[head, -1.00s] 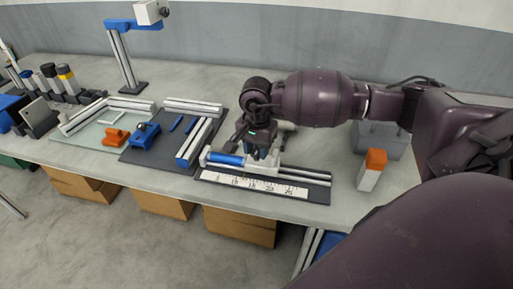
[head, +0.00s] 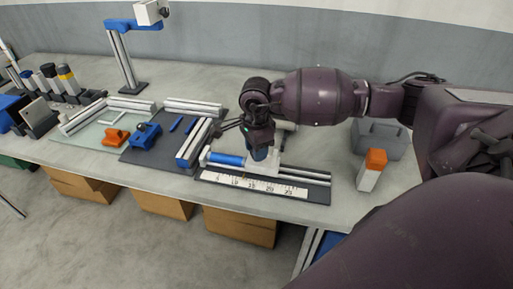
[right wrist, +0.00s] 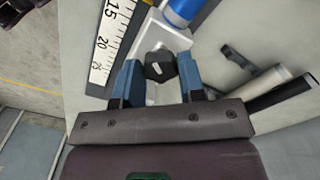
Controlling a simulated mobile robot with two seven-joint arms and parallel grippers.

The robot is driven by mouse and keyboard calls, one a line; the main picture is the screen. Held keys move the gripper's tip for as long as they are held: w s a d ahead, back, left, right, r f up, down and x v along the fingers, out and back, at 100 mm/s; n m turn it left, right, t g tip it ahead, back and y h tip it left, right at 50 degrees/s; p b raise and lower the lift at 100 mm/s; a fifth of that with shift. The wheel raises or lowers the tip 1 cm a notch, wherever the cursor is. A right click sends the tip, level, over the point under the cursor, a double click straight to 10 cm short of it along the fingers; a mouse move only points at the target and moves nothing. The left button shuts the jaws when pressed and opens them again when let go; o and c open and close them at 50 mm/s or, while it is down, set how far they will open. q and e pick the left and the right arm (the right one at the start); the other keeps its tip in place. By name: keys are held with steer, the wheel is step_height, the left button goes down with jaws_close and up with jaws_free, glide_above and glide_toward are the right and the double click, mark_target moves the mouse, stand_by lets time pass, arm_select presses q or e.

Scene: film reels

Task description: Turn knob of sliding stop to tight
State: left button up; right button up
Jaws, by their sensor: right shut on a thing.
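The sliding stop (head: 264,171) is a pale block on the silver rail behind the ruler, on the near edge of the bench. Its dark, faceted knob (right wrist: 160,66) shows in the right wrist view, with a short white mark on top. My right gripper (right wrist: 158,76) has its blue fingers on either side of the knob and is shut on it. In the head view the right gripper (head: 260,153) points down over the stop and hides the knob. My left gripper is not in view.
A white ruler (head: 255,185) and a blue cylinder (head: 227,159) lie beside the stop. An orange-capped white bottle (head: 371,171) and a grey bin (head: 380,137) stand to the right. A blue fixture (head: 143,135) sits on the dark plate at left.

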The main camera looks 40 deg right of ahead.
steer(key=m, duration=0.2)
steer(key=shift+r+m, duration=0.1)
steer(key=shift+m, duration=0.3)
steer(key=shift+m+p, duration=0.35)
steer(key=shift+m, duration=0.55)
steer(key=m+p, duration=0.1)
steer(key=m, duration=0.3)
steer(key=shift+m, duration=0.3)
steer(key=m+p, duration=0.1)
steer(key=m, duration=0.3)
steer(key=shift+w+r+m, duration=0.1)
steer(key=shift+m, duration=0.2)
steer(key=m+p, duration=0.1)
steer(key=m, duration=0.2)
steer(key=shift+m, duration=0.3)
steer(key=shift+m+p, duration=0.6)
steer(key=shift+m, duration=0.3)
steer(key=m+p, duration=0.2)
steer(key=m, duration=0.4)
steer(key=shift+m, duration=0.4)
steer(key=shift+d+m+p, duration=0.1)
steer(key=shift+m+p, duration=0.45)
steer(key=shift+m, duration=0.45)
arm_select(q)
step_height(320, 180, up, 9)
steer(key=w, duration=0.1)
arm_select(e)
steer(key=shift+m, duration=0.3)
